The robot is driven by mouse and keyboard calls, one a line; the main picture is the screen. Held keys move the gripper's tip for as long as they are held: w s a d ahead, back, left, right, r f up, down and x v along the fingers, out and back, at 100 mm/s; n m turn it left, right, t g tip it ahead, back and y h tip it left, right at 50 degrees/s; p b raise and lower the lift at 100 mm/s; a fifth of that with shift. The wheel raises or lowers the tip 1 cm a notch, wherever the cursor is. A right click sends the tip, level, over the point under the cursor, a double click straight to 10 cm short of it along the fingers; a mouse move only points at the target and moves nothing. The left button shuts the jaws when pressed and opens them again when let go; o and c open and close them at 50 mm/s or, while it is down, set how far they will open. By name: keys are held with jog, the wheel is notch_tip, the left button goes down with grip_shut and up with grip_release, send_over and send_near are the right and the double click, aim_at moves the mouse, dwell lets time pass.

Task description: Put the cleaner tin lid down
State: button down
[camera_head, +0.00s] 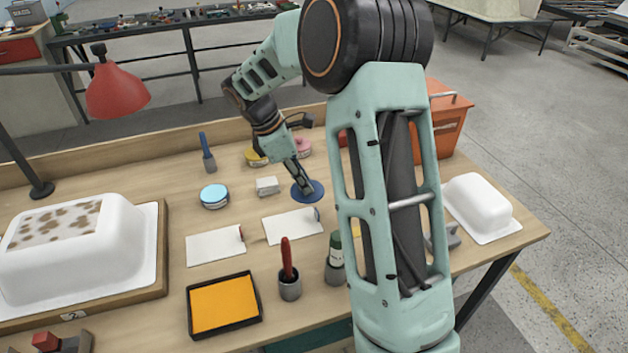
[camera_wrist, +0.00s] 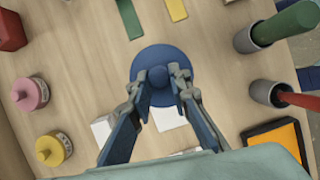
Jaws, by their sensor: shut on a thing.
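The lid is a flat dark blue disc with a round knob (camera_wrist: 157,59); it also shows in the head view (camera_head: 316,195). My gripper (camera_wrist: 160,80) has its two fingers closed on either side of the knob. In the head view my gripper (camera_head: 305,188) reaches down to the lid over the middle of the bench. I cannot tell whether the lid touches the bench top or hangs just above it. A round tin with a light blue top (camera_head: 214,194) and no visible knob stands to the left of the lid.
A pink tin (camera_wrist: 31,94) and a yellow tin (camera_wrist: 54,148) stand behind the lid. White cards (camera_head: 215,246), cups with red and green handles (camera_head: 290,286) and an orange tray (camera_head: 223,305) lie in front. White tub shells (camera_head: 75,245) flank the bench.

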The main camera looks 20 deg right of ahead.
jog(key=n, duration=0.1)
jog(key=w+n+t, duration=0.1)
jog(key=n, duration=0.1)
jog(key=d+n+t, duration=0.1)
jog(key=n, duration=0.1)
jog(key=shift+w, duration=0.4)
jog(key=n, duration=0.1)
jog(key=w+n+t+y, duration=0.1)
jog(key=n, duration=0.1)
jog(key=shift+r, duration=0.1)
jog(key=n, duration=0.2)
jog(key=w+n+t, duration=0.1)
jog(key=shift+w+r+n+y, duration=0.1)
jog(key=shift+r+n+y, duration=0.05)
jog(key=shift+n+y, duration=0.25)
jog(key=w+d+f, duration=0.2)
jog(key=w+f, duration=0.1)
jog(key=w, duration=0.1)
jog(key=w+d+f+n, duration=0.1)
jog(key=w+d+f, duration=0.1)
jog(key=w+f, duration=0.1)
jog(key=w+d+f+n, duration=0.1)
jog(key=w+d+f, duration=0.2)
jog(key=w, duration=0.1)
jog(key=shift+w+t+y, duration=0.3)
jog(key=shift+w+y, duration=0.05)
jog(key=shift+y, duration=0.05)
jog(key=shift+w+d+f, duration=0.25)
jog(key=shift+f, duration=1.65)
jog(key=shift+f, duration=0.1)
